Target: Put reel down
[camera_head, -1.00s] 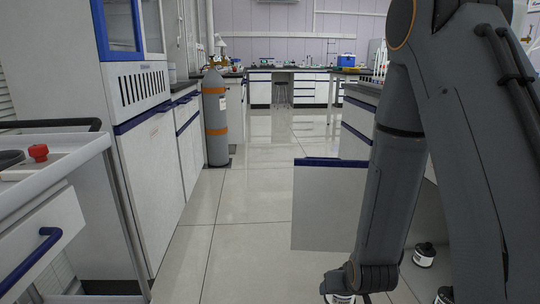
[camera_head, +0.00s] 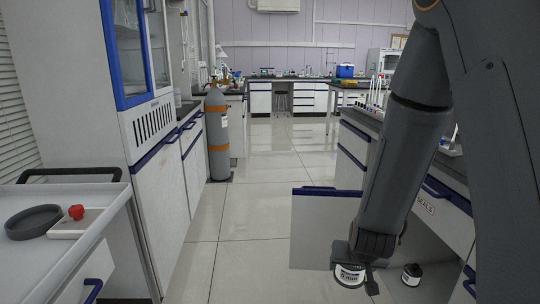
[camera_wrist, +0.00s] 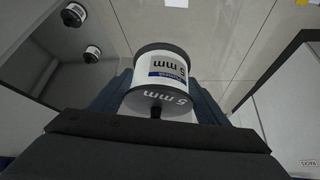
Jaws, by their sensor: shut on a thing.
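The reel (camera_wrist: 163,72) is a white drum with dark end flanges and a "5 mm" label. My gripper (camera_wrist: 160,97) is shut on it, with a blue-grey finger on each side in the wrist view. In the head view the reel (camera_head: 349,275) hangs under my wrist, in front of the lower part of an open cabinet door. Another small white reel with a dark top (camera_head: 411,273) stands low inside the cabinet to its right. The wrist view shows two such reels, one at the upper left (camera_wrist: 73,14) and one below it (camera_wrist: 92,52).
The open cabinet door (camera_head: 318,225) juts into the aisle. A drawer front marked "SEALS" (camera_head: 424,204) is above the opening. At left, a grey trolley (camera_head: 45,262) carries a dark round dish (camera_head: 33,221) and a red-knobbed item (camera_head: 77,213). A gas cylinder (camera_head: 217,135) stands farther back; the floor aisle (camera_head: 250,215) is clear.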

